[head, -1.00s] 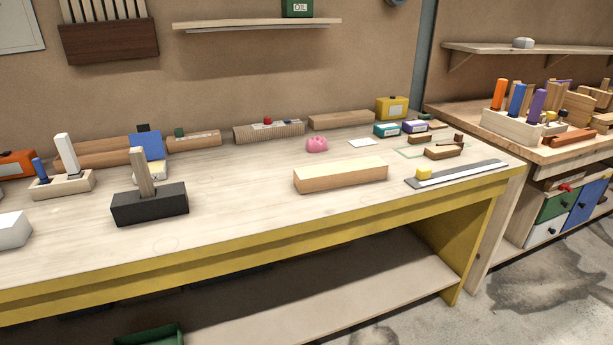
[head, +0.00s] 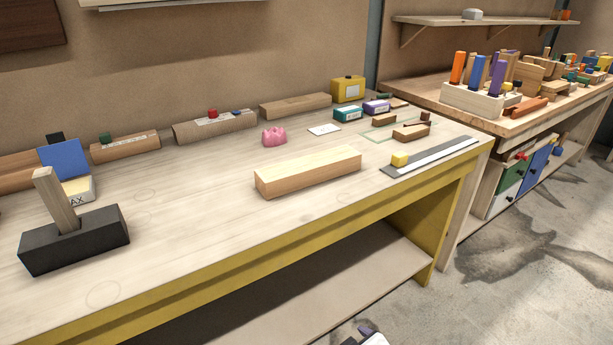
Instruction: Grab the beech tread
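A long pale wooden block (head: 308,173), which looks like the beech tread, lies flat on the workbench right of the middle in the head view. Nothing touches it. Its top is paler than its front face. A small white and dark piece (head: 365,338) at the bottom edge looks like part of my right arm or gripper. It is low in front of the bench, apart from the block, and its fingers cannot be made out. My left gripper is not in view.
A black block with an upright wooden stick (head: 75,240) stands at the left. A pink object (head: 274,136) and wooden blocks lie behind the pale block.

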